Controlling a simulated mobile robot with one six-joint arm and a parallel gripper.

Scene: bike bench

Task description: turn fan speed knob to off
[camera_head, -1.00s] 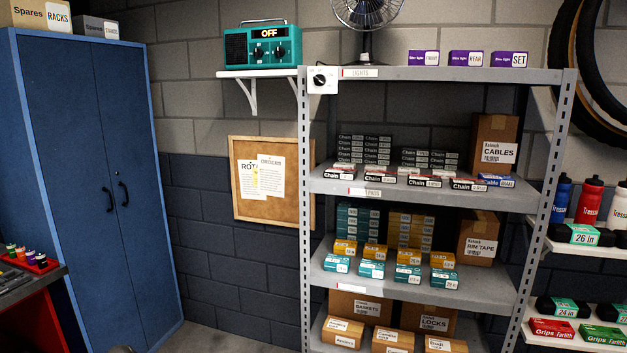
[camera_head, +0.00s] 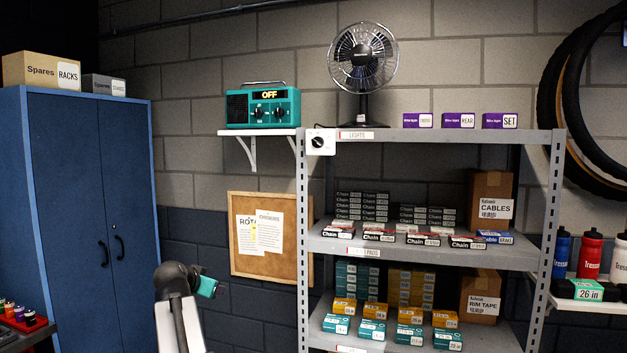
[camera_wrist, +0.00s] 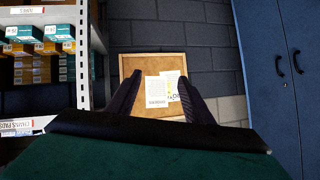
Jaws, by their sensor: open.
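The fan speed knob (camera_head: 319,142) is a dark round knob on a white box fixed to the upper left corner of the shelf rack. Its exact pointer setting is too small to read. The black desk fan (camera_head: 362,58) stands on the top shelf just above and right of it. My gripper (camera_wrist: 160,76) is open and empty in the wrist view, its two dark fingers apart in front of the cork board. In the head view my arm rises at the bottom, well below and left of the knob. The knob does not show in the wrist view.
A teal radio (camera_head: 263,105) reading OFF sits on a small wall shelf left of the knob. The cork board (camera_head: 236,265) hangs below it. Blue cabinet (camera_head: 85,200) stands at left. Purple light boxes (camera_head: 458,121) stand on the rack's top.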

